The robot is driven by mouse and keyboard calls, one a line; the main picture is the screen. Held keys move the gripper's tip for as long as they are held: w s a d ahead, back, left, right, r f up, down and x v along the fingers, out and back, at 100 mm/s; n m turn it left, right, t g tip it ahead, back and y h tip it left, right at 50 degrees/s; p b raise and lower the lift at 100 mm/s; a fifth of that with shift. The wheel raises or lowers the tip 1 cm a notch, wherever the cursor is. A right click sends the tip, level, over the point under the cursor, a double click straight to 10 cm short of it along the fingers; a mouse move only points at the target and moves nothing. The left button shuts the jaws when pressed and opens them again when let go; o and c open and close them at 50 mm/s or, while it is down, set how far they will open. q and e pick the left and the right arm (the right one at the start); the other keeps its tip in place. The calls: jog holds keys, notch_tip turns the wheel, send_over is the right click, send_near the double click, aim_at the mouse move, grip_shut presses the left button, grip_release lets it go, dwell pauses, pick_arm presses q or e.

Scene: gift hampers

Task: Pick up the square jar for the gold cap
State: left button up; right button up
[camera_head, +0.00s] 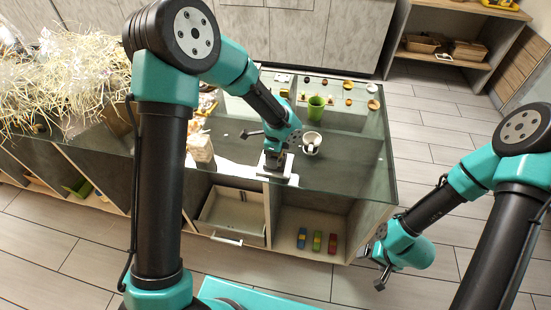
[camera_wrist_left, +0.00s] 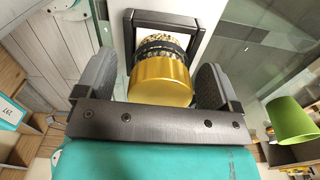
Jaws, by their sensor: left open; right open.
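In the left wrist view a jar with a round gold cap (camera_wrist_left: 160,82) and a speckled dark band below it lies between the two grey fingers of my left gripper (camera_wrist_left: 158,88). The fingers are open, one on each side, with the cap between them; whether they touch it is unclear. My right gripper (camera_head: 374,265) is open and empty, off the counter's front right corner.
A white cup (camera_head: 311,143) stands just right of my left gripper, with a green cup (camera_head: 316,107) behind it. Small items lie at the back of the glass counter (camera_head: 350,160). Straw (camera_head: 60,80) fills the left side. Coloured blocks (camera_head: 317,240) sit on the shelf below.

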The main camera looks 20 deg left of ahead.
pick_arm(q)
jog(key=shift+c, duration=0.2)
jog(key=c, duration=1.1)
